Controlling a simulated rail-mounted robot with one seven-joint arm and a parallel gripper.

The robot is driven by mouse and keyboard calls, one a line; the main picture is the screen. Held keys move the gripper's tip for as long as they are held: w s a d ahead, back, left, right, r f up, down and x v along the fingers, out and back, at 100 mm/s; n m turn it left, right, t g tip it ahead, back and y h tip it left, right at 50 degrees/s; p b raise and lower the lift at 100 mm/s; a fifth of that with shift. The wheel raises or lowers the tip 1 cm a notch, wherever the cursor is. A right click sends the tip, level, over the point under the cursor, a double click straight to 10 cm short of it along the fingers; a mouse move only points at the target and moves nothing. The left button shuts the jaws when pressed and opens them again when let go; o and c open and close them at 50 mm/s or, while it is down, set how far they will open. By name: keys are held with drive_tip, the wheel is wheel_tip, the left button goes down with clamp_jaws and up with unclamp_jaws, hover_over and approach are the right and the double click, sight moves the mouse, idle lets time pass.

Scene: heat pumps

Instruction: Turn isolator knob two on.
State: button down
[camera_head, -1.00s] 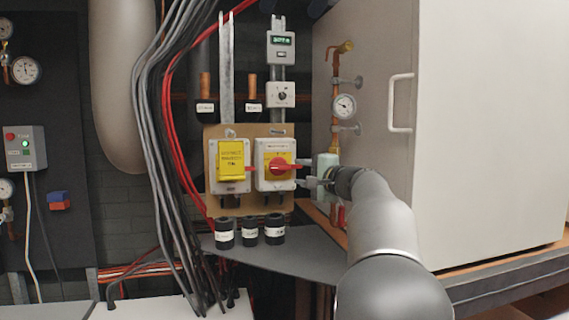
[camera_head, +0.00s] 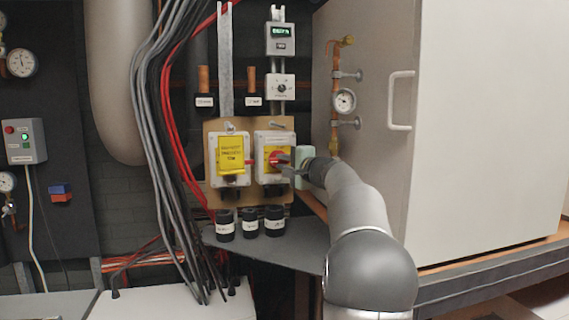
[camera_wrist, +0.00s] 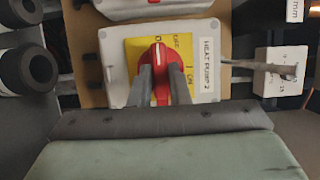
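Isolator knob two is a red rotary handle (camera_wrist: 157,62) on a yellow plate, on a light box labelled "HEAT PUMP 2" (camera_wrist: 207,70). In the wrist view my gripper (camera_wrist: 160,72) has one finger on each side of the handle. No clear gap shows between the fingers and the red handle, so it looks shut on it. In the head view my gripper (camera_head: 283,163) reaches the right-hand isolator box (camera_head: 262,143) from the right and partly covers the knob (camera_head: 274,158). The handle lies level across the box in the head view.
The left isolator box has a yellow cover (camera_head: 230,154) close beside. A grey cabinet (camera_head: 480,140) and a copper pipe with a gauge (camera_head: 345,100) stand to the right. Black cable glands (camera_head: 250,223) sit below. Cables (camera_head: 165,130) hang on the left.

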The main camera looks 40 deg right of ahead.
drive_tip(key=shift+f+b, duration=0.15)
drive_tip(key=shift+b, duration=0.3)
drive_tip(key=shift+w+a+f+m+t+h+b, duration=0.15)
drive_tip(key=shift+m+t+h+b, duration=0.3)
drive_tip(key=shift+m+h+b, duration=2)
drive_tip(key=shift+a+f+m+t+h+b, duration=0.15)
drive_tip(key=shift+m+t+h+b, duration=0.25)
drive_tip(key=shift+m+b, duration=4.15)
drive_tip(key=shift+w+a+f+m+t+h+b, duration=0.15)
drive_tip(key=shift+m+t+h+b, duration=0.3)
drive_tip(key=shift+m+h+b, duration=2)
drive_tip(key=m+y+b, duration=0.1)
drive_tip(key=m, duration=0.3)
drive_tip(key=shift+s+y, duration=0.1)
drive_tip(key=shift+y, duration=0.3)
drive_tip(key=shift+r, duration=0.1)
drive_tip(key=c, duration=1.4)
unclamp_jaws()
drive_tip(key=shift+o, duration=0.2)
drive_tip(key=shift+s, duration=0.1)
